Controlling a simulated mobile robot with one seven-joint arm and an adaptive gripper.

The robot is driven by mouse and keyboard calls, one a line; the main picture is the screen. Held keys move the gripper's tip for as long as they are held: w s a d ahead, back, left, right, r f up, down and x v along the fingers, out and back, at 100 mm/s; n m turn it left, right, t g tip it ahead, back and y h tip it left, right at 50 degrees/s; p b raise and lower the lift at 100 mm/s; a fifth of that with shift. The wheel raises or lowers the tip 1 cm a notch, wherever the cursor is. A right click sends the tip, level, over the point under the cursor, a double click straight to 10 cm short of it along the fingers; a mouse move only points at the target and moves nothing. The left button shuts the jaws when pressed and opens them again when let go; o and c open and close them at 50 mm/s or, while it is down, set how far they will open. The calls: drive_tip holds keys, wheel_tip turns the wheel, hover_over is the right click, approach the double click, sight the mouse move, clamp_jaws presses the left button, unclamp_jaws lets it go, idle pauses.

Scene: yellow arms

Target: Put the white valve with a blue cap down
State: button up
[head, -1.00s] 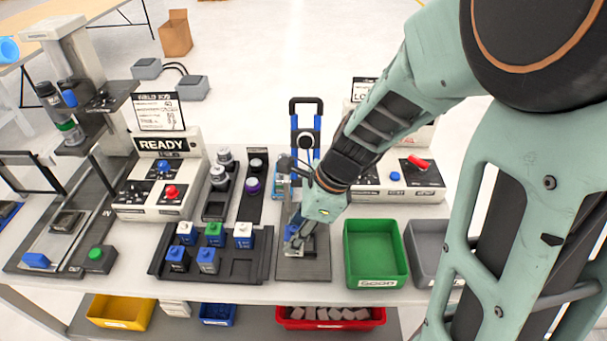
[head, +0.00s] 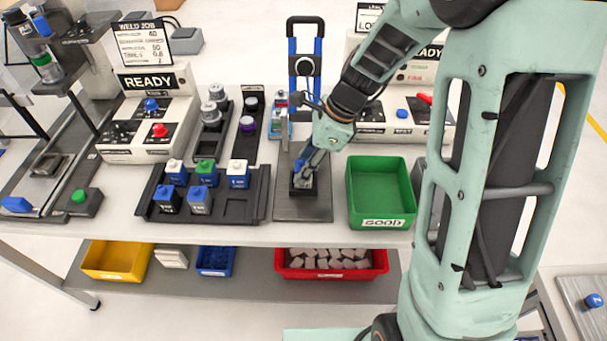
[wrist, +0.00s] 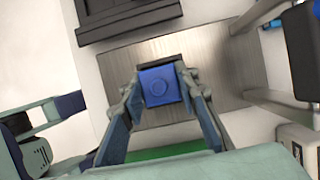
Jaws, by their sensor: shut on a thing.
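My gripper (wrist: 160,92) is shut on a valve with a square blue cap (wrist: 158,85). The fingers stand on either side of the cap. In the head view my gripper (head: 303,172) points down over the grey metal plate (head: 310,212) in front of the blue-framed stand. The valve's body is mostly hidden by the fingers, so its colour is not clear. A dark block (head: 301,191) shows under the fingers on the plate; whether the valve rests in it I cannot tell. The plate also shows in the wrist view (wrist: 215,75).
A black tray (head: 231,208) with several capped valves stands left of the plate. A green bin (head: 381,222) marked GOOD stands close on the right. The blue-framed stand (head: 291,75) rises behind. Control boxes stand at the back left (head: 150,140) and back right. The plate's front is bare.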

drive_tip(key=shift+f, duration=0.45)
drive_tip(key=o, duration=1.2)
drive_tip(key=shift+r, duration=0.25)
drive_tip(key=p+v, duration=0.1)
drive_tip(key=v, duration=1)
drive_tip(key=shift+d+r, duration=0.25)
drive_tip(key=shift+r, duration=0.1)
